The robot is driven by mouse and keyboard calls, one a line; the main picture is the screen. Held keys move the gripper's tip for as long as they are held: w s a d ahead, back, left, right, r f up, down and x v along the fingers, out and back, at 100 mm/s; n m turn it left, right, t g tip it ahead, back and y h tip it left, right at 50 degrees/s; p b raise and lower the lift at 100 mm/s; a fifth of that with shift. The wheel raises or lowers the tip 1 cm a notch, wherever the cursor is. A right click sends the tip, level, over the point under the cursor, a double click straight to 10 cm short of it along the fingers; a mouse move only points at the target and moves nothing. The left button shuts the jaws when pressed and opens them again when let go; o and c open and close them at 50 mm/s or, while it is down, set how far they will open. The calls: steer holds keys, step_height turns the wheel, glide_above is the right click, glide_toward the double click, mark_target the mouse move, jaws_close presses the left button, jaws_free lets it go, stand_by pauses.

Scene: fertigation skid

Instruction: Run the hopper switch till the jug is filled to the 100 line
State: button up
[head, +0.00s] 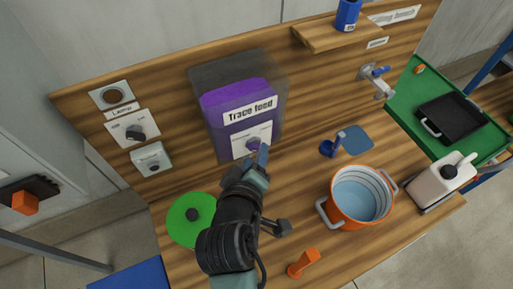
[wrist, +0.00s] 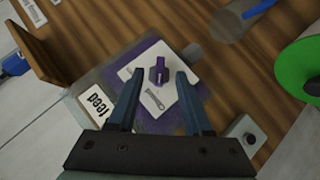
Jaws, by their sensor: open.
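The hopper (head: 238,105), labelled Trace feed, is a clear grey box with purple contents. Its purple switch knob (wrist: 160,72) sits on a white plate, between and just beyond my gripper's fingertips in the wrist view. My gripper (wrist: 157,75) is open, one finger on each side of the knob; contact cannot be told. In the head view my gripper (head: 262,155) partly covers the knob. An orange two-handled vessel (head: 343,210) with dark lines on its pale inner wall stands to the right. No 100 mark is readable.
A lamp panel with a dark knob (head: 135,131) and another switch box (head: 151,160) are left of the hopper. A green tray (head: 404,92) is at right.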

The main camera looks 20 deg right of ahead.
mark_target(255, 146)
steer(key=x, duration=0.2)
steer(key=shift+w+d+f, duration=0.15)
steer(key=shift+w+f, duration=0.1)
steer(key=shift+w, duration=0.05)
jaws_close()
steer(key=shift+d+r+m+g+y+p, duration=0.15)
steer(key=shift+m+y+p, duration=0.6)
steer(key=shift+p, duration=1.15)
steer(key=shift+m+g+y+p, duration=0.15)
steer(key=shift+m+y+p, duration=0.1)
steer(key=shift+y+p, duration=1.25)
steer(key=shift+h+p, duration=0.35)
steer(key=shift+h, duration=0.1)
